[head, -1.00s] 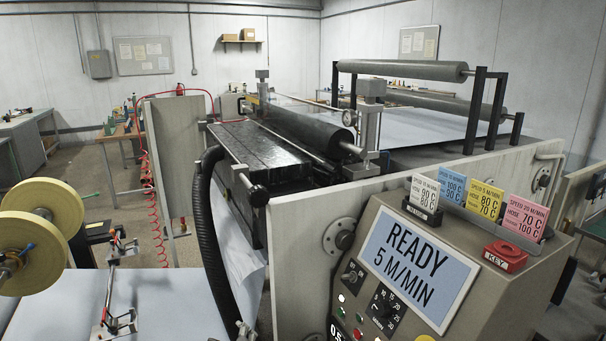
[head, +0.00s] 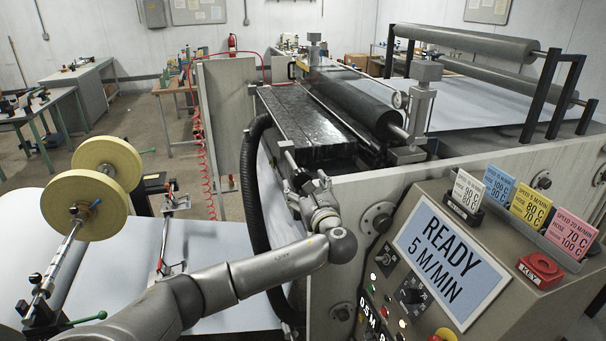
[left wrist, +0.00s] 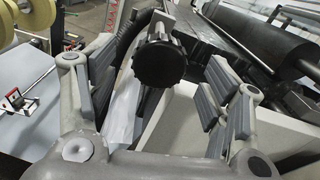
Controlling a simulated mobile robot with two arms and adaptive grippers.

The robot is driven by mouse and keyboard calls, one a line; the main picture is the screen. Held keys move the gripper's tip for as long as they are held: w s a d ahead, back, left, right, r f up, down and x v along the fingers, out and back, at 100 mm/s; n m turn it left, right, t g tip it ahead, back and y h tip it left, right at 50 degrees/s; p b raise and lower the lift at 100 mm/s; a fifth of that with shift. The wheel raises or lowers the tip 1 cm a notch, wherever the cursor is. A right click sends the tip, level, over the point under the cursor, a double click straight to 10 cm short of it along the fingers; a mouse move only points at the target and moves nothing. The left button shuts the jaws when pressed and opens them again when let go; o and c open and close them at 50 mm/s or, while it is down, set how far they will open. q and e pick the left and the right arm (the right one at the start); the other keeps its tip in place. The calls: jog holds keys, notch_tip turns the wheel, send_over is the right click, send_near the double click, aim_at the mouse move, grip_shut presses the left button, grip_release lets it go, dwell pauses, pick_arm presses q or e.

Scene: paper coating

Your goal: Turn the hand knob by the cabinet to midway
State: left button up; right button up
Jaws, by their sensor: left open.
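The black round hand knob (left wrist: 160,62) is on the end of a shaft at the near end of the dark coating bed (head: 305,118). In the left wrist view it sits face-on between the two spread fingers of my left gripper (left wrist: 162,88), with visible gaps on both sides. In the head view my left gripper (head: 304,178) is at the knob and largely hides it. The gripper is open and holds nothing. The cabinet (head: 400,215) with the READY 5 M/MIN display (head: 445,262) stands to the right of the knob. My right gripper is not in view.
A black corrugated hose (head: 250,190) hangs just left of my left gripper. The machine's side plate (head: 340,190) is close on its right. Yellow reels (head: 104,172) stand at the left. Coloured cards (head: 530,205) and a red piece (head: 540,268) are on the cabinet top.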

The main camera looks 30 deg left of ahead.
aim_at(302, 181)
pick_arm(q)
jog(key=shift+p+x, duration=0.5)
jog(key=shift+x, duration=1.4)
jog(key=shift+w, duration=0.1)
jog(key=c, duration=1)
jog(key=shift+f, duration=0.1)
